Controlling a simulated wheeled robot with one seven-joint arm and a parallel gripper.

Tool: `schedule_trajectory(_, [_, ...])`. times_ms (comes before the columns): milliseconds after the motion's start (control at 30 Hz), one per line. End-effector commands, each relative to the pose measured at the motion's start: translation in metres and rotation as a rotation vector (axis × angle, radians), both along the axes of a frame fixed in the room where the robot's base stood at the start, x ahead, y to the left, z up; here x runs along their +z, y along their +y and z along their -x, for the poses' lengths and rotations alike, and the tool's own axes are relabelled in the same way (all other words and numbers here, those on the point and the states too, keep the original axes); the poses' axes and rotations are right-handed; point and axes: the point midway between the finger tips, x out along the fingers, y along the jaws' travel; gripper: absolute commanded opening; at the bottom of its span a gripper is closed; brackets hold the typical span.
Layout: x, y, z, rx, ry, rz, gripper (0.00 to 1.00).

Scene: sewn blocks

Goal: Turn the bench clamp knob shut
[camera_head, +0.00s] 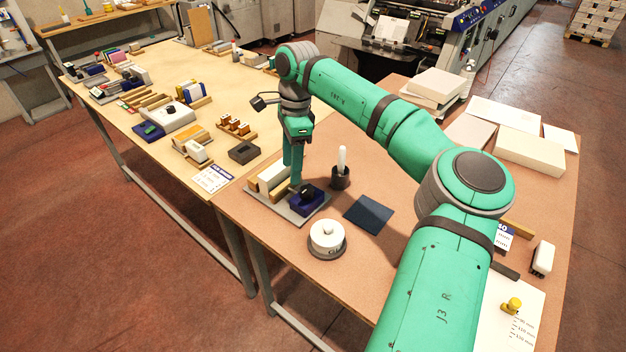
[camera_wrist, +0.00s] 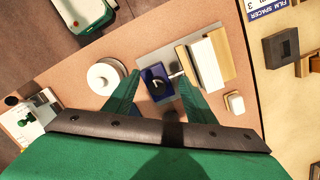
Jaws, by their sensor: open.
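The bench clamp (camera_head: 310,199) is a dark blue block with a black knob, on a grey base plate with wooden and white blocks beside it. In the wrist view the blue clamp body (camera_wrist: 146,91) lies between my fingers, and its dark knob (camera_wrist: 158,85) carries a light pointer mark. My gripper (camera_head: 296,180) points down over the clamp, and part of the plate is hidden behind it. In the wrist view my gripper (camera_wrist: 158,82) is open, with one finger on each side of the clamp. I cannot tell whether the fingertips touch the knob.
A round white lidded pot (camera_head: 326,236) stands close in front of the clamp. A black holder with a white stick (camera_head: 341,171) and a dark blue pad (camera_head: 368,214) are to its right. A pale wooden table (camera_head: 150,75) with several fixtures adjoins at left.

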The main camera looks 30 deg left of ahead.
Motion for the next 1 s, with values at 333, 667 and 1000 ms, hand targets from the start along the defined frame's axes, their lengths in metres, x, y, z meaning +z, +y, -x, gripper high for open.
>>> schedule_trajectory(333, [0.012, -0.026, -0.029, -0.015, -0.087, 0.074, 0.50])
schedule_trajectory(667, [-0.044, -0.028, -0.026, -0.015, -0.083, 0.072, 0.50])
schedule_trajectory(1000, [-0.081, -0.028, -0.024, -0.016, -0.085, 0.070, 0.50])
